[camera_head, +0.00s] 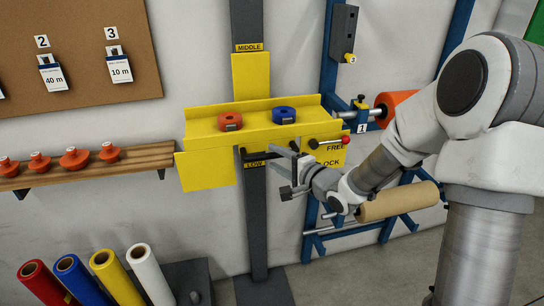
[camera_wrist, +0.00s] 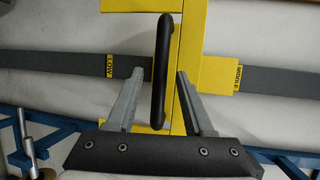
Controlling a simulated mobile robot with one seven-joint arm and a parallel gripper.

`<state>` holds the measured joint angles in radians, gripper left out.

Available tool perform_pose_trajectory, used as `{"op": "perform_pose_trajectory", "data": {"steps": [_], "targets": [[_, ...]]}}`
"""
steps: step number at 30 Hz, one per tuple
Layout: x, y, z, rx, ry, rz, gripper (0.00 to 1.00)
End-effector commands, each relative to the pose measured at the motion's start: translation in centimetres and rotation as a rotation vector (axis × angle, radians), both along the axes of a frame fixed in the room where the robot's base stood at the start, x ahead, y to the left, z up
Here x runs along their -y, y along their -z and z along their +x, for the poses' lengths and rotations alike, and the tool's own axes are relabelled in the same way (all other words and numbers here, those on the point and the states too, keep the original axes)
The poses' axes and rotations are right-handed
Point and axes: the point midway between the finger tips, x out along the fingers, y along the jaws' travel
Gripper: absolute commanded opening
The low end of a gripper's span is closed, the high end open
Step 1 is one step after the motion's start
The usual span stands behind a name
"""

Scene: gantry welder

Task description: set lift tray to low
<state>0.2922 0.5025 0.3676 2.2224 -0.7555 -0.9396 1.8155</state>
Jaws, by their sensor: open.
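The yellow lift tray (camera_head: 195,127) sits on a dark vertical post (camera_head: 256,215), carrying an orange tape roll (camera_head: 231,121) and a blue one (camera_head: 284,115). The LOW label (camera_head: 255,164) shows just below the tray front, and the MIDDLE label (camera_head: 249,47) is higher up. A black bar handle (camera_wrist: 161,65) runs along the tray's front. My gripper (camera_head: 278,162) is open at the handle, and in the wrist view the bar lies between the two fingers, with gaps visible on both sides. A red-knobbed lever (camera_head: 345,140) lies close to the word FREE, above LOCK.
A wooden shelf (camera_head: 140,157) with orange pieces is at left. Colored rolls (camera_head: 118,275) stand below it. A blue rack (camera_head: 325,70) with an orange roll (camera_head: 395,106) and a brown roll (camera_head: 398,203) is at right, close to my arm.

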Motion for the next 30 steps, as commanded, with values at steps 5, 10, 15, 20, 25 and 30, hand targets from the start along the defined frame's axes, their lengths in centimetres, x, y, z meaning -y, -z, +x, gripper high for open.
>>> {"op": "perform_pose_trajectory", "data": {"steps": [5, 10, 15, 20, 25, 30], "targets": [[-1.1, 0.4, 1.4, 0.000, 0.001, 0.000, 0.52], [-1.4, 0.4, 1.8, -0.001, 0.001, -0.001, 0.52], [-1.4, 0.4, 1.8, -0.001, 0.001, -0.001, 0.52], [-1.4, 0.4, 1.8, -0.001, 0.001, -0.001, 0.27], [-1.4, 0.4, 1.8, -0.001, 0.001, -0.001, 0.00], [-1.3, 0.5, 1.8, -0.001, 0.001, -0.001, 0.00]]}}
